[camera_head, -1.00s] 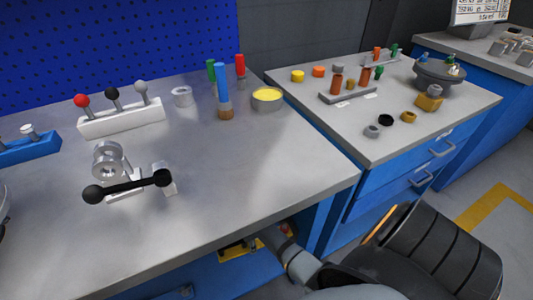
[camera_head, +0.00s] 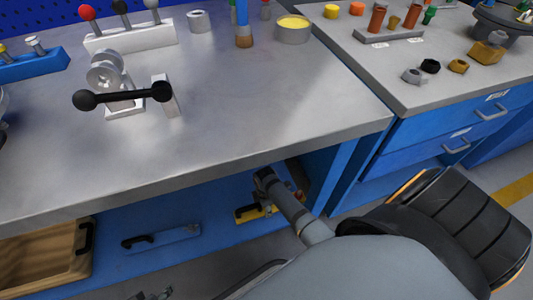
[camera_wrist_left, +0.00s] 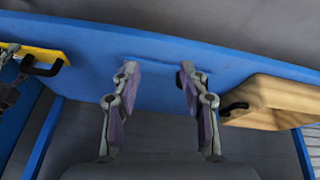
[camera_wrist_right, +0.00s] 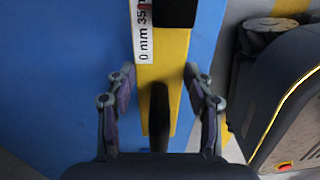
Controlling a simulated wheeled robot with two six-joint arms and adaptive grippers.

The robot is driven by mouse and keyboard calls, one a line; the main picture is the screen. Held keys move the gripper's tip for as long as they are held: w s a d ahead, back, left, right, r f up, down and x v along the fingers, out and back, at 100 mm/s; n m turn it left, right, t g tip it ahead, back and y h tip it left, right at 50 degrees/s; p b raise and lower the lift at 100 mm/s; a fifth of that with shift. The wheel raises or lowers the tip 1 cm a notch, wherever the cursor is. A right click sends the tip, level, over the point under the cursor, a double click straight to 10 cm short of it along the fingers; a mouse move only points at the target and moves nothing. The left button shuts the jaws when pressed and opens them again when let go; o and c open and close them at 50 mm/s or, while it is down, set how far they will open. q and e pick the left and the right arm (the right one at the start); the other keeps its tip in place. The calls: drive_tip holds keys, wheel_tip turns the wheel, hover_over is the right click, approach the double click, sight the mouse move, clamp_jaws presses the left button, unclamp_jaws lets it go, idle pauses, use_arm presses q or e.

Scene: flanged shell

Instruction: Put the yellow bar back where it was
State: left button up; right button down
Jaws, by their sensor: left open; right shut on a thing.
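The yellow bar (camera_head: 252,212) lies low at the blue shelf under the front edge of the left bench. It carries a black handle and shows close up in the right wrist view (camera_wrist_right: 178,75), with a white measuring label beside it. My right gripper (camera_wrist_right: 160,85) is shut on the bar's black handle; in the head view its fingers are hard to make out behind my arm. My left gripper (camera_head: 152,294) is at the bottom edge of the head view. In the left wrist view it (camera_wrist_left: 157,75) is open and empty, facing the blue shelf.
A blue bar (camera_head: 160,238) with a black handle lies left of the yellow bar. A wooden tray (camera_head: 40,255) is further left on the shelf. The bench top (camera_head: 230,130) overhangs above. A blue drawer cabinet (camera_head: 440,130) stands to the right.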

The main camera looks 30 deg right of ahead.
wheel_tip(320, 180, down, 2)
drive_tip(key=shift+f+b, duration=0.1)
drive_tip(key=shift+b, duration=0.5)
drive_tip(key=shift+f+b, duration=0.4)
drive_tip(key=shift+f, duration=0.4)
use_arm(q)
drive_tip(key=w+r+t, duration=0.6)
drive_tip(key=w+r, duration=0.1)
drive_tip(key=w, duration=0.3)
drive_tip(key=shift+w+a+r, duration=0.25)
drive_tip(key=shift+w+a, duration=0.05)
drive_tip(key=shift+w, duration=0.05)
drive_tip(key=shift+w+r+t, duration=0.1)
drive_tip(key=shift+r+t, duration=0.05)
drive_tip(key=shift+t, duration=0.15)
use_arm(e)
drive_tip(key=shift+f, duration=0.1)
drive_tip(key=c, duration=0.5)
unclamp_jaws()
